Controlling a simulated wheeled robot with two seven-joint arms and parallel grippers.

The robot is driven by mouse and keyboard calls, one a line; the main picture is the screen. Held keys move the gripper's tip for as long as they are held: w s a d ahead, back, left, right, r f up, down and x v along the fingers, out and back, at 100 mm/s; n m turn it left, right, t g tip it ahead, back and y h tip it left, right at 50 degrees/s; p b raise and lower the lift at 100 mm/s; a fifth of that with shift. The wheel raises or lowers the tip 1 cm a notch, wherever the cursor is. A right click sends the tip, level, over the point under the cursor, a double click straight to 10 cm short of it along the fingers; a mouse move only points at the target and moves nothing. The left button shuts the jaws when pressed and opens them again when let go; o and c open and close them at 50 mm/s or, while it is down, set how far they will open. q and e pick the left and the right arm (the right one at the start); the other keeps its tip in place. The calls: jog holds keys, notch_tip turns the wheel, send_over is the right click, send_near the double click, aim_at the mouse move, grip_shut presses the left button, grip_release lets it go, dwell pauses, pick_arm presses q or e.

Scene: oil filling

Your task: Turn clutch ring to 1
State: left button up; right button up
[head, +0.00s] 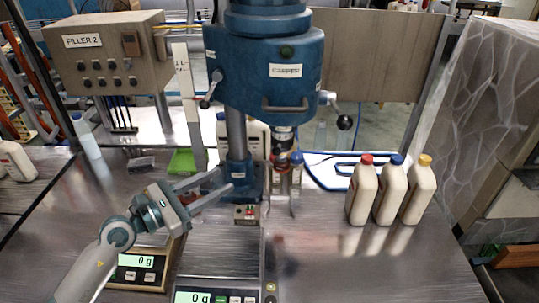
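The blue capper machine (265,70) hangs at the top centre, with a front handle and a side lever on each side. Beneath its right part is a dark capping head (283,148) with a light, marked band that looks like the clutch ring (283,132). The band's setting is too small to read. My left gripper (226,180) reaches in from the lower left. Its two fingers are spread, with nothing seen between them, near the base of the blue column, left of and below the head. My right gripper is not in view.
Two scales (138,276) (222,238) reading 0 g stand at the front. Bottles with red (362,190), blue (391,190) and yellow (418,190) caps stand at right. A Filler 2 box (110,55) is at upper left. The right front metal table (370,265) is clear.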

pick_arm(q)
jog(key=w+d, duration=0.1)
jog(key=p, duration=0.5)
send_near(281, 142)
jog(key=w+d+f, duration=0.1)
jog(key=w+d, duration=0.1)
jog(key=d, duration=0.2)
jog(key=shift+s+d, duration=0.1)
jog(key=shift+d, duration=0.05)
jog(key=shift+f, duration=0.1)
grip_shut()
